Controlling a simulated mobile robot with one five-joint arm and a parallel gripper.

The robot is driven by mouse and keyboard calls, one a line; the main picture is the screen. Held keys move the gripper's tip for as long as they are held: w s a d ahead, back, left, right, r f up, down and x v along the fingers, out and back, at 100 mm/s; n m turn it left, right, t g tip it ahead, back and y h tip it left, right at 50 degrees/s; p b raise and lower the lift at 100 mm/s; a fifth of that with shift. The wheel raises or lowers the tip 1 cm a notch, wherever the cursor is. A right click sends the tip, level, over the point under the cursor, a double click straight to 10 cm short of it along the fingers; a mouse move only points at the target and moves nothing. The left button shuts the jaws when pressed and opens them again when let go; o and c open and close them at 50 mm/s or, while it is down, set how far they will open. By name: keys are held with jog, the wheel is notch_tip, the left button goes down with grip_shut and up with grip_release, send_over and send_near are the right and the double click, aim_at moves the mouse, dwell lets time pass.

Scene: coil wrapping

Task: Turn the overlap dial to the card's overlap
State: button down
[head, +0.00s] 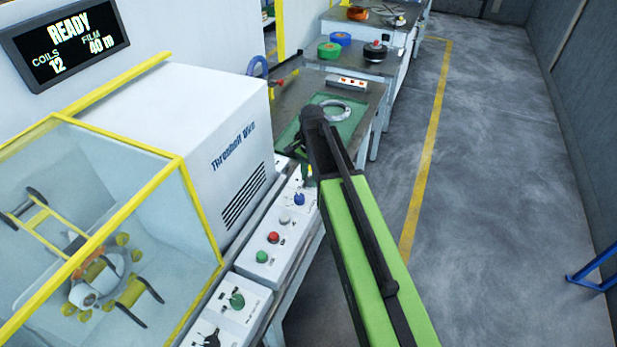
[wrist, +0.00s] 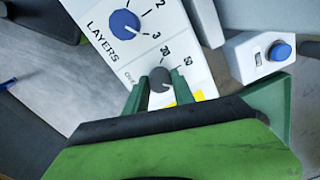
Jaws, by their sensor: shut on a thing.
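The overlap dial (wrist: 160,76) is a small dark grey knob on a white panel, beside the printed numbers, of which 50 is clear. Its label is partly covered. My gripper (wrist: 158,88) has one green finger on each side of this knob and is shut on it. A white mark shows low on the knob, but I cannot tell its exact setting. In the head view my gripper (head: 307,172) is over the far end of the control panels, mostly hidden by my arm. I see no readable card.
The blue layers dial (wrist: 124,24), numbered to 3, is close by. A white box with a blue button (wrist: 281,52) is to the right. Red (head: 273,237) and green (head: 262,256) controls line the panel. The wrapping machine's display (head: 66,42) reads READY.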

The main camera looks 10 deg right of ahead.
jog(key=n, duration=0.4)
jog(key=shift+w+n, duration=0.15)
jog(key=shift+n, duration=2.05)
jog(key=c, duration=1.1)
grip_release()
jog(key=shift+o, duration=0.2)
